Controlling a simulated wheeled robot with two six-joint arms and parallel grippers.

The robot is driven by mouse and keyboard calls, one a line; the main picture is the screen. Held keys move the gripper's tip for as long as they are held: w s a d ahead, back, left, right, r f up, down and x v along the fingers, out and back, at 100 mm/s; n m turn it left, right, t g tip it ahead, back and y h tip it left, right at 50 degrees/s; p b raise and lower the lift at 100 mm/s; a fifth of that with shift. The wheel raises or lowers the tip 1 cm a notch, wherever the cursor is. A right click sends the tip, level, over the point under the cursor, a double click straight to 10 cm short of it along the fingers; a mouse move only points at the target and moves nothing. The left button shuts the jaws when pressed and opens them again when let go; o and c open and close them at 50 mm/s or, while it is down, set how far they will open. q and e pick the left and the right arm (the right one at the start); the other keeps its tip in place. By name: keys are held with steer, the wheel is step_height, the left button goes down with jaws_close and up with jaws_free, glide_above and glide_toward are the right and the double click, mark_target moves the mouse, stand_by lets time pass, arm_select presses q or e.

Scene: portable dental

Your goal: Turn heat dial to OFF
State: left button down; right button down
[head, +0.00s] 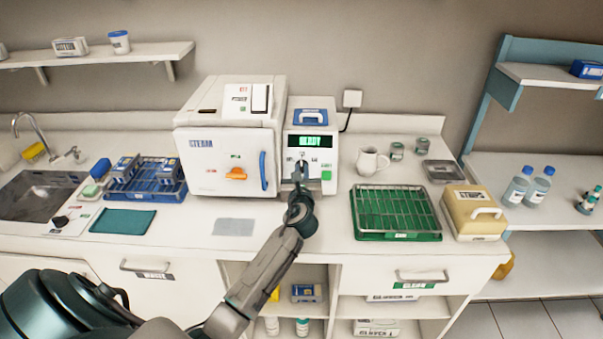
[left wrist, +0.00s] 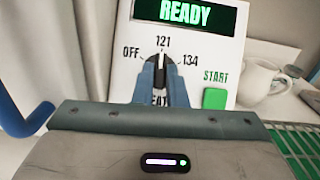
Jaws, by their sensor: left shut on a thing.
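The heat dial (left wrist: 161,72) is a small dark knob with a white mark on the white control panel (left wrist: 212,65). Its labels are OFF at left, 121 at top and 134 at right, and its mark points up toward 121. My left gripper (left wrist: 163,82) is shut on the dial, with a finger on each side. In the head view my left gripper (head: 300,178) reaches the panel below the green READY display (head: 309,141). The lower part of the dial and the text below it are partly hidden by the fingers. My right gripper is not in view.
A green START button (left wrist: 214,98) sits right of the dial. The steam unit (head: 228,150) with a blue handle (head: 263,170) stands directly left. A white mug (head: 371,161) and a green tray with a wire rack (head: 395,212) are at the right. Bare counter lies in front.

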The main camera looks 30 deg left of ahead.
arm_select(q)
steer(key=n+g+y+b, duration=0.1)
steer(key=n, duration=0.1)
steer(key=shift+w+d+n, duration=0.1)
steer(key=shift+n, duration=0.3)
steer(key=shift+w+d+r+n+g+y, duration=0.1)
steer(key=shift+n+g+y, duration=0.3)
steer(key=shift+n+g, duration=1.05)
steer(key=shift+w+d+r+n+g+y, duration=0.15)
steer(key=shift+n+g+y, duration=0.3)
steer(key=shift+n, duration=2.05)
steer(key=shift+w+r+n+g+y, duration=0.1)
steer(key=shift+n+g+y, duration=0.25)
steer(key=shift+n+g, duration=1.15)
steer(key=shift+n+t, duration=0.5)
steer(key=shift+n, duration=0.05)
steer(key=c, duration=1.5)
jaws_free()
steer(key=shift+o, duration=0.2)
steer(key=shift+f, duration=0.1)
